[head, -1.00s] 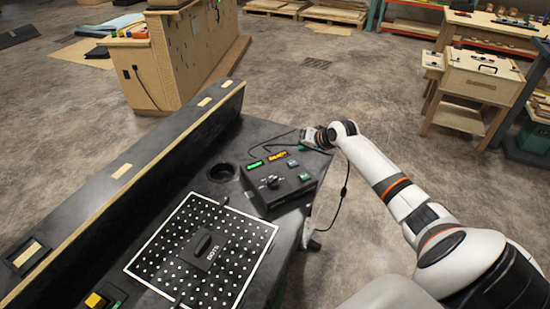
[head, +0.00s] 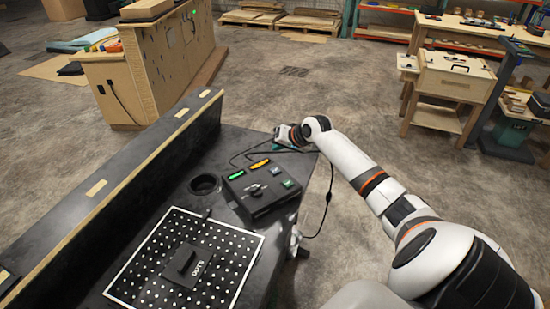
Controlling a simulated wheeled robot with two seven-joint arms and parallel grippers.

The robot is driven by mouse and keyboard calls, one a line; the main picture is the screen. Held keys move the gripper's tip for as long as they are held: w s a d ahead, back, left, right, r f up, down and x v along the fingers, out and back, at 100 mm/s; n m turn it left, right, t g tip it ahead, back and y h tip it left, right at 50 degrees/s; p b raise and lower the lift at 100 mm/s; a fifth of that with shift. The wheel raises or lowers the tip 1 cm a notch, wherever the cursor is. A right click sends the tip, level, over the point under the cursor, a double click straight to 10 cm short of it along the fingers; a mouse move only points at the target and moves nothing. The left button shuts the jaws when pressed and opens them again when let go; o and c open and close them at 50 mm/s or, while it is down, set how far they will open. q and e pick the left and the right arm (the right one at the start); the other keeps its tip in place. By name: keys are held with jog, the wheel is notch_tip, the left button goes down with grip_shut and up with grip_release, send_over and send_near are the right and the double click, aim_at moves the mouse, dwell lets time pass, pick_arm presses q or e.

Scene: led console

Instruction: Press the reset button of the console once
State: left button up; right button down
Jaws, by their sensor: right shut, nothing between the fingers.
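The console (head: 265,198) is a dark box on the black table, with a knob (head: 257,189) on its top. Its back edge carries a lit green bar (head: 236,175) and a lit orange bar (head: 259,164). Two small greenish buttons (head: 288,183) sit on its right side; their labels are too small to read, so I cannot tell which is reset. My right gripper (head: 281,147) is shut and empty beyond the console's far side, near the table's far edge, apart from the buttons. Its fingertips are small and partly hidden. My left gripper is out of view.
A white-dotted panel (head: 222,231) with a dark block (head: 187,264) lies in front of the console. A round hole (head: 204,184) is left of it. A long dark ledge (head: 120,192) borders the table's left. Cables run behind and right of the console.

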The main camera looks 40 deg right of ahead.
jog(key=b, duration=0.5)
send_over(274, 169)
jog(key=s, duration=0.2)
notch_tip(274, 169, down, 5)
jog(key=shift+f, duration=1.1)
dwell(0.5)
jog(key=shift+f, duration=0.4)
jog(key=shift+f, duration=0.55)
dwell(0.7)
jog(key=shift+r+p, duration=0.95)
